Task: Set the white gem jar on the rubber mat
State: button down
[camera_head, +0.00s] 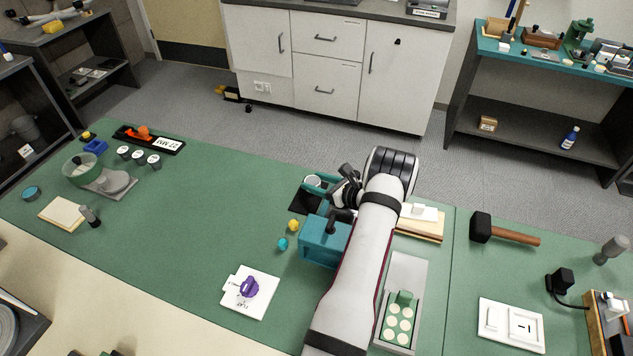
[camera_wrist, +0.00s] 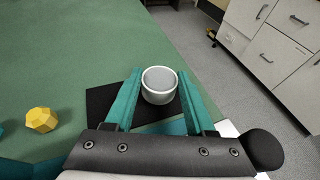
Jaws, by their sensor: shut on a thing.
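The white gem jar (camera_wrist: 159,97) is a small round white cup with a grey top, between the two teal fingers of my gripper (camera_wrist: 159,76) in the wrist view. My gripper is shut on it. In the head view the jar (camera_head: 313,180) shows just left of my gripper (camera_head: 328,184), which is partly hidden by my wrist. The black rubber mat (camera_wrist: 101,101) lies under and around the jar in the wrist view. It also shows in the head view (camera_head: 304,204). I cannot tell whether the jar touches the mat.
A teal block-shaped holder (camera_head: 318,240) stands just in front of the mat. A yellow faceted piece (camera_head: 293,225) and a teal one (camera_head: 283,244) lie to its left. A wooden board with a white item (camera_head: 420,213) is to the right. The green bench is clear left of the mat.

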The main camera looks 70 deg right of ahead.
jog(key=shift+c, duration=1.2)
grip_release()
jog(key=shift+f, duration=0.1)
